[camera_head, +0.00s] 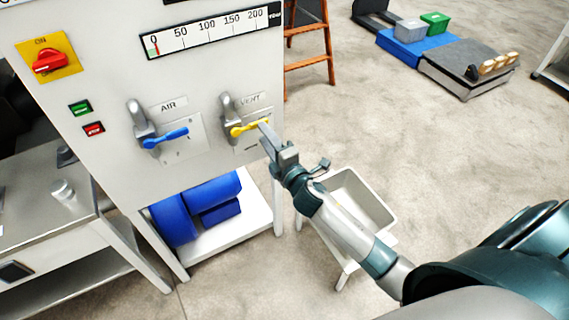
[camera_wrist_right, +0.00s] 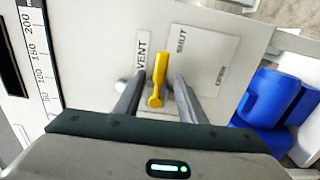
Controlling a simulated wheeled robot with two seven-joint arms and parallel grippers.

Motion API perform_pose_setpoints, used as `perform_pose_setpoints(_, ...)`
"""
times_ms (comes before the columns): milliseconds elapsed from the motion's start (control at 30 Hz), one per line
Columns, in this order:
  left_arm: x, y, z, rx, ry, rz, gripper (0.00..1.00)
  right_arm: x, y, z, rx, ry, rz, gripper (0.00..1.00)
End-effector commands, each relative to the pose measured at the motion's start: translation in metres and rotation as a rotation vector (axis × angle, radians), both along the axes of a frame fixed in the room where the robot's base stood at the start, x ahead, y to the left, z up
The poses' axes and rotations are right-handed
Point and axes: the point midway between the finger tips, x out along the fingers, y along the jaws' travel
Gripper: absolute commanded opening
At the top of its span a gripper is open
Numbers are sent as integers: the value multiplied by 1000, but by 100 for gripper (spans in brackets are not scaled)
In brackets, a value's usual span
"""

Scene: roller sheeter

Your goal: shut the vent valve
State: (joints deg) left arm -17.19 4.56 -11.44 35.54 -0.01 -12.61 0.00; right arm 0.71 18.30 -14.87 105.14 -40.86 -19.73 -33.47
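The vent valve has a yellow lever (camera_head: 249,128) on the panel face below the VENT label. The lever points right, roughly level, its outer end slightly raised. My right gripper (camera_head: 265,137) is at the lever's outer end. In the right wrist view the lever (camera_wrist_right: 160,72) stands between the two fingers of my right gripper (camera_wrist_right: 157,92). The fingers are apart, with gaps on both sides of the lever. The plate beside it reads SHUT (camera_wrist_right: 181,40) and OPEN (camera_wrist_right: 221,75). My left gripper is not in view.
A blue AIR lever (camera_head: 165,138) sits left of the vent lever. A red knob (camera_head: 48,60) and a gauge (camera_head: 210,30) are above. A pale bin (camera_head: 355,195) stands below my right arm. A ladder (camera_head: 308,45) stands behind.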

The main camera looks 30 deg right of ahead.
Motion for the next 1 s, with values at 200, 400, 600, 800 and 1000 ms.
perform_pose_setpoints(200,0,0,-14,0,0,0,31,-47,-1,-4,0,2,1,37)
perform_pose_setpoints(400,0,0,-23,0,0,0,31,-83,-2,-3,0,1,1,37)
perform_pose_setpoints(600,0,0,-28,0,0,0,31,-104,-4,-1,-1,0,0,37)
perform_pose_setpoints(800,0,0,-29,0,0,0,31,-111,-4,0,-1,0,0,37)
perform_pose_setpoints(1000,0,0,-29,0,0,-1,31,-111,-4,0,-1,0,0,37)
